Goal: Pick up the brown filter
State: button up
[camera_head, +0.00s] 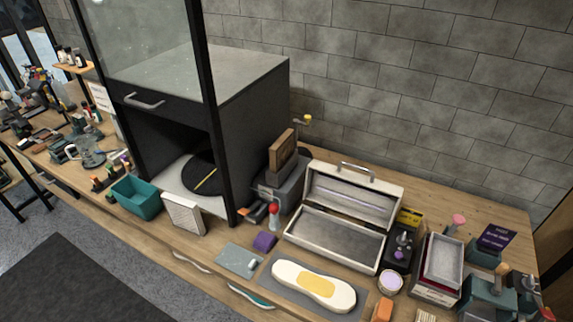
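A brown, framed block that looks like the brown filter (281,152) stands upright in the top of a grey box-shaped device (291,186). It sits just right of the dark cabinet and left of the open metal case. Its lower part is hidden inside or behind the device, so I cannot tell how deep it sits. A pale, ribbed square panel (183,214) leans upright near the bench's front edge. My gripper is not in view.
The dark cabinet (255,130) stands left of the device. An open metal case (335,241) stands to its right. A red-topped bottle (273,215) and purple block (264,241) are in front. A teal bin (137,197) is at left. The wooden bench (480,205) is bare at back right.

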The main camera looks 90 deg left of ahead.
aim_at(283, 149)
jog(key=z, duration=0.05)
jog(key=k, duration=1.95)
jog(key=u, duration=2.75)
jog(key=i, duration=0.25)
jog(key=z, duration=0.8)
